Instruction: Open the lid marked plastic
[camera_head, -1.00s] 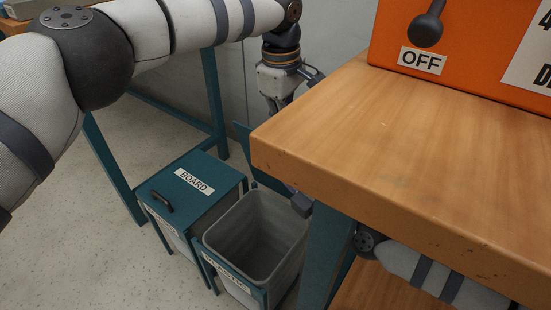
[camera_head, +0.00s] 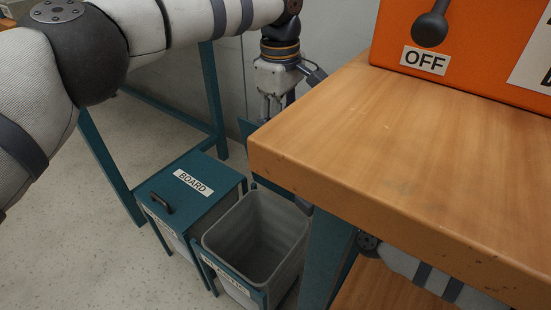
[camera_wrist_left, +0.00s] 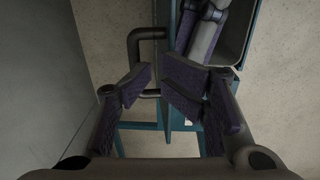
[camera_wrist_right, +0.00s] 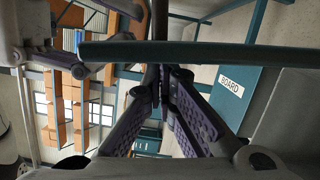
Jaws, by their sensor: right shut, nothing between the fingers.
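The PLASTIC bin (camera_head: 212,262) stands open, its grey inside showing in the head view. Its teal lid (camera_head: 248,130) stands raised behind it, mostly hidden by the table; the left wrist view shows it nearly edge-on (camera_wrist_left: 175,110). The lid's dark handle (camera_wrist_left: 134,42) lies just beyond my left fingertips. My left gripper (camera_wrist_left: 157,78) is open, its fingers a small gap apart, on the handle side of the lid. My right gripper (camera_wrist_right: 160,78) is shut and empty on the bin side of the lid, close to it. The lid edge (camera_wrist_right: 200,52) crosses the right wrist view.
The closed BOARD bin (camera_head: 170,180) stands left of the open bin. The wooden table (camera_head: 400,150) overhangs the right side and hides much of my right arm. An orange box (camera_head: 460,50) marked OFF sits on it. A wall is close behind; floor (camera_head: 80,250) is clear at left.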

